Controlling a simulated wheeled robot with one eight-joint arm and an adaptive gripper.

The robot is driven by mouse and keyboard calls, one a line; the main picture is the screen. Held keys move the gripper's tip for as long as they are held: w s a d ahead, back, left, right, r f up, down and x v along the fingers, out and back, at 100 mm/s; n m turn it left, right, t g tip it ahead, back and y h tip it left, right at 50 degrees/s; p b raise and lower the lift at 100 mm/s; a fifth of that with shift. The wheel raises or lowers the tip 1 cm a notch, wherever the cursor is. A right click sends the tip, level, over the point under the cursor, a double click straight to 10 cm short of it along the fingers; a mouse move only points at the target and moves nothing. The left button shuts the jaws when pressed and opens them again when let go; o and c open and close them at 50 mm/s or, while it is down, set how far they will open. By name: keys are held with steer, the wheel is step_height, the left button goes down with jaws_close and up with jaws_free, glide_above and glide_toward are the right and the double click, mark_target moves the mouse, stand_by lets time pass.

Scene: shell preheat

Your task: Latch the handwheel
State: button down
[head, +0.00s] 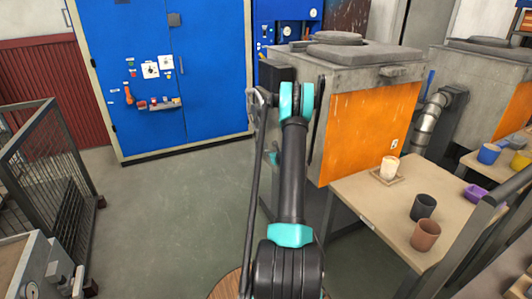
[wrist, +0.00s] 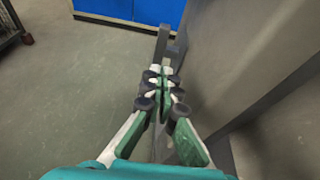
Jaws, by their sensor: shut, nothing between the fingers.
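I cannot make out the handwheel for certain in either view. In the head view, a grey furnace (head: 345,72) with an orange side panel (head: 372,125) stands just beyond my arm. A dark, narrow upright piece (head: 318,125) shows at its near left corner, too thin to identify. My gripper (wrist: 161,75) is shut and empty in the wrist view, pointing down and forward. A grey upright bar (wrist: 161,45) shows just past its fingertips; I cannot tell whether they touch. In the head view the fingers are mostly hidden behind my arm.
A wooden table (head: 350,195) at right holds a cream cup (head: 389,168), a dark cup (head: 423,206) and a brown cup (head: 425,235). A blue cabinet (head: 205,75) stands at the back. A mesh cage (head: 55,165) is at left. The floor (head: 170,215) between is clear.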

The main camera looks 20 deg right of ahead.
glide_toward(257, 142)
steer(key=w+f, duration=0.4)
steer(key=shift+w+f, duration=0.3)
steer(key=shift+f, duration=0.05)
steer(key=shift+w, duration=0.8)
steer(key=shift+w+r, duration=0.85)
steer(key=shift+w, duration=0.4)
stand_by(0.6)
steer(key=shift+s+r, duration=0.2)
steer(key=shift+s, duration=0.2)
steer(key=s+r, duration=0.8)
steer(key=s, duration=0.2)
steer(key=shift+s, duration=0.2)
